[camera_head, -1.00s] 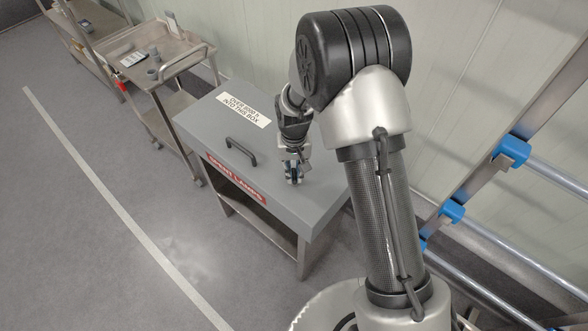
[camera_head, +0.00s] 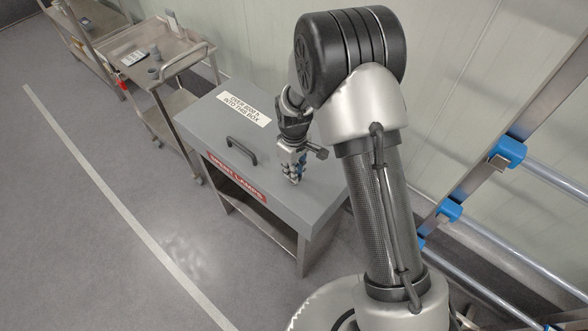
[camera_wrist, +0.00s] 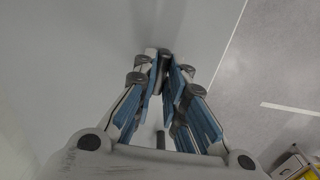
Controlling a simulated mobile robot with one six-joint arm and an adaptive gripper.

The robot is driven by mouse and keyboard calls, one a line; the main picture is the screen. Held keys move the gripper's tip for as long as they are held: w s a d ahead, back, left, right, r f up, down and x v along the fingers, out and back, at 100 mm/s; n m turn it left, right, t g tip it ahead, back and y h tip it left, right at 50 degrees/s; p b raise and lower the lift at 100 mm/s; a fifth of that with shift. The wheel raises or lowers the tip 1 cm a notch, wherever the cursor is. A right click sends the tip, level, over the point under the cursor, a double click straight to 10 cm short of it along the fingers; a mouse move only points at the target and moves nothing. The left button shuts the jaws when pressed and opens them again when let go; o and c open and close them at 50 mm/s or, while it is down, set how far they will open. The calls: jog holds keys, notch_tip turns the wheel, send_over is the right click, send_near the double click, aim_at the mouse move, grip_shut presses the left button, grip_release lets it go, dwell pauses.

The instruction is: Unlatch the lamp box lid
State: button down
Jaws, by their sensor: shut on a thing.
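The grey lamp box (camera_head: 312,203) stands against the wall, its lid down flat. The lid has a dark bar handle (camera_head: 241,151) near its front edge, a red label (camera_head: 237,177) on the front and a white label (camera_head: 244,108) on top. My gripper (camera_head: 295,177) points down at the right part of the lid, to the right of the handle. In the wrist view its blue-padded fingers (camera_wrist: 166,68) converge close together over the grey lid. They are shut on the latch, which the fingers hide almost wholly.
A metal cart (camera_head: 158,62) with small items on top stands left of the box, with a shelf behind it. A ladder-like rack (camera_head: 500,160) with blue clamps is at the right. The floor (camera_head: 120,240) in front of the box is open, with a pale line across it.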

dwell(0.4)
jog(key=c, duration=1.6)
grip_release()
jog(key=shift+c, duration=0.2)
jog(key=shift+r, duration=0.1)
notch_tip(320, 180, up, 12)
